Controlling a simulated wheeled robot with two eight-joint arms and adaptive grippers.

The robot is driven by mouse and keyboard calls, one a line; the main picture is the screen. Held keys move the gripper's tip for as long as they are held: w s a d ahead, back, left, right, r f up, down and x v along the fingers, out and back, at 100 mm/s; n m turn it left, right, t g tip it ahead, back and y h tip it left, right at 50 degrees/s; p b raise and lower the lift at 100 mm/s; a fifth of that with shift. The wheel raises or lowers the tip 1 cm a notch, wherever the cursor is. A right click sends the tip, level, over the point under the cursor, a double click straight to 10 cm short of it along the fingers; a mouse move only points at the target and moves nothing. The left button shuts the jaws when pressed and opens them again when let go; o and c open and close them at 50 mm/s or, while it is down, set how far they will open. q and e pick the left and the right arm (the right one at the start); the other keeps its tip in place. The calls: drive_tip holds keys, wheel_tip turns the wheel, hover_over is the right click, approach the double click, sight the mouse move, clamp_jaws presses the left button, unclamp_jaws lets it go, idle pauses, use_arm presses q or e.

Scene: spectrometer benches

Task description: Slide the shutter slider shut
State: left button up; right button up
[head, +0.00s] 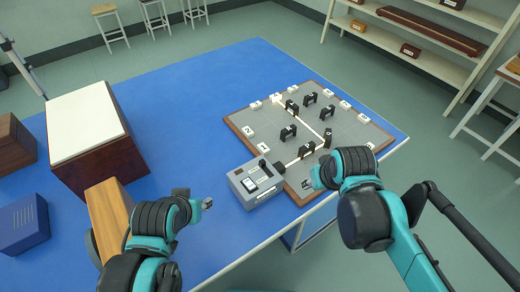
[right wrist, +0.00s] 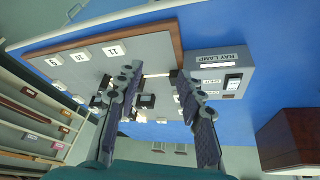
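The ray lamp (head: 245,190) is a grey box at the front of the optics board, also seen in the right wrist view (right wrist: 208,72) with its "RAY LAMP" label. Its top carries a small slider control (head: 266,170), which shows in the right wrist view as a dark panel with a light part (right wrist: 233,82); its exact setting is too small to read. A bright white beam (head: 291,162) runs from the lamp across the board. My right gripper (head: 311,180) is open and empty, right of the lamp. My left gripper (head: 194,198) looks open and empty, left of the lamp.
The grey board (head: 345,125) holds several black upright holders and numbered white blocks. A white-topped dark box (head: 90,125) and a wooden block (head: 110,215) stand left. Shelves (head: 420,55) stand behind right.

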drive_tip(key=w+a+r+n+g+p, duration=0.25)
drive_tip(key=w+a+p, duration=0.25)
drive_tip(key=w+a, duration=0.3)
drive_tip(key=n+g+p, duration=0.3)
hover_over(262, 161)
drive_tip(key=f, duration=0.2)
drive_tip(key=shift+d+f+t, duration=0.2)
drive_tip(key=shift+f+t, duration=0.05)
drive_tip(key=shift+f, duration=0.15)
drive_tip(key=shift+a+f, duration=0.15)
drive_tip(key=shift+f, duration=0.1)
wheel_tip(262, 161, down, 8)
drive_tip(key=shift+r+b, duration=0.15)
drive_tip(key=shift+b, duration=0.9)
clamp_jaws()
drive_tip(key=s+d, duration=0.1)
drive_tip(key=s, duration=0.1)
drive_tip(key=s+d, duration=0.2)
